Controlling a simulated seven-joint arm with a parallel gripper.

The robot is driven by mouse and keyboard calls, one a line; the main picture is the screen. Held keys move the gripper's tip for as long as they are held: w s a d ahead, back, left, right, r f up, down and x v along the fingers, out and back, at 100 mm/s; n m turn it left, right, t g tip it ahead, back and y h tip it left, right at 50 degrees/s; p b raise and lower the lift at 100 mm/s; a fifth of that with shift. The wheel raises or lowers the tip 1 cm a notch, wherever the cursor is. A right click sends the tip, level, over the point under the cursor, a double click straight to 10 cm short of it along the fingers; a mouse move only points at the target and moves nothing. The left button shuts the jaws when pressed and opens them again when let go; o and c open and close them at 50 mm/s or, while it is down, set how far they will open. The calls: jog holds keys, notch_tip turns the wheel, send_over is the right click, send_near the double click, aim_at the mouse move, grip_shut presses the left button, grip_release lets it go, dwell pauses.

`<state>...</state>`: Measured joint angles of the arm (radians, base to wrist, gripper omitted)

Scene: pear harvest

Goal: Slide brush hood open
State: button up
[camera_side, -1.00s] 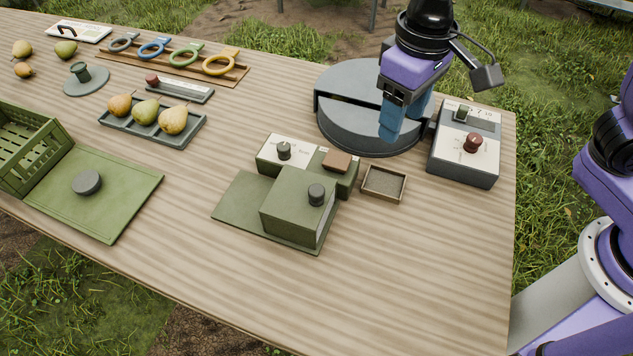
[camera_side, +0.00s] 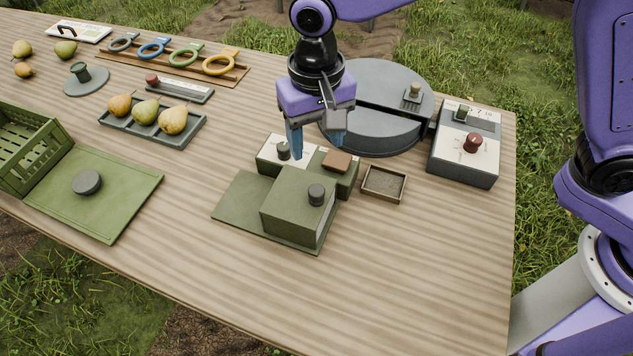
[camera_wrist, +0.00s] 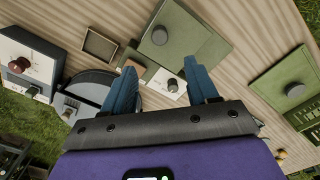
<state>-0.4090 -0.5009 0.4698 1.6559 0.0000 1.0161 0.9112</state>
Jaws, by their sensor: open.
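The brush hood (camera_side: 297,205) is a green box with a dark round knob (camera_side: 316,194) on its top. It sits on the right part of a flat green base plate (camera_side: 240,199). Behind it stands a green unit with a white panel (camera_side: 283,149), a small dark knob and a brown block (camera_side: 337,160). My gripper (camera_side: 315,148) is open and empty above this unit, behind the hood. Its two blue fingers are spread apart. In the wrist view the hood (camera_wrist: 172,30) with its knob lies beyond the fingers (camera_wrist: 163,88).
A small open wooden tray (camera_side: 384,184) is right of the hood. A round grey drum (camera_side: 375,133) and a grey box with a red knob (camera_side: 462,160) stand behind and right. A pear tray (camera_side: 188,138) and a green lidded panel (camera_side: 120,190) lie left. The front table is clear.

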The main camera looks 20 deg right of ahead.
aim_at(317, 190)
notch_tip(317, 190, down, 13)
jog(key=shift+r, duration=0.2)
dwell(0.3)
